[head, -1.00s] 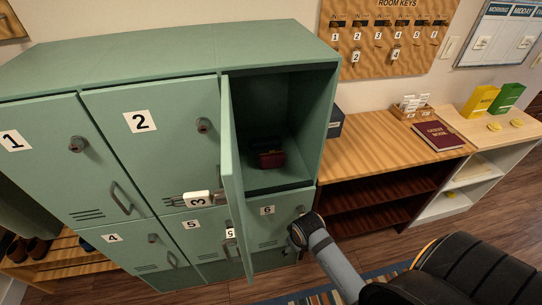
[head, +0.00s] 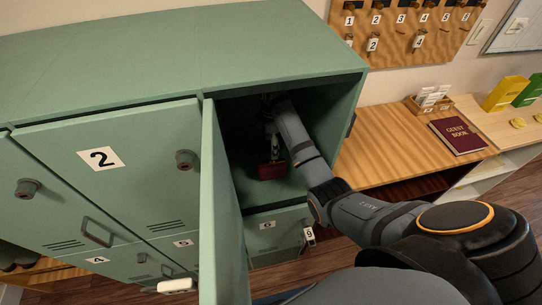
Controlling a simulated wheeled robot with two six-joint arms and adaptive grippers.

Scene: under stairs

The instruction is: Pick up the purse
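The purse (head: 271,171) is a small dark red bag on the floor of the open upper locker (head: 345,95), right of locker 2. My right arm comes in from the right and reaches into this locker. My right gripper (head: 270,143) is at the purse's top, pointing down at it. It is small and in shadow, so I cannot tell whether its fingers are open or shut on the purse. My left gripper is not in view.
The open locker door (head: 222,210) stands out to the left of the opening. Locker 6 (head: 280,236) is shut below, with a numbered tag (head: 309,234) hanging at its lock. A wooden shelf unit (head: 385,140) with a guest book (head: 458,136) stands to the right.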

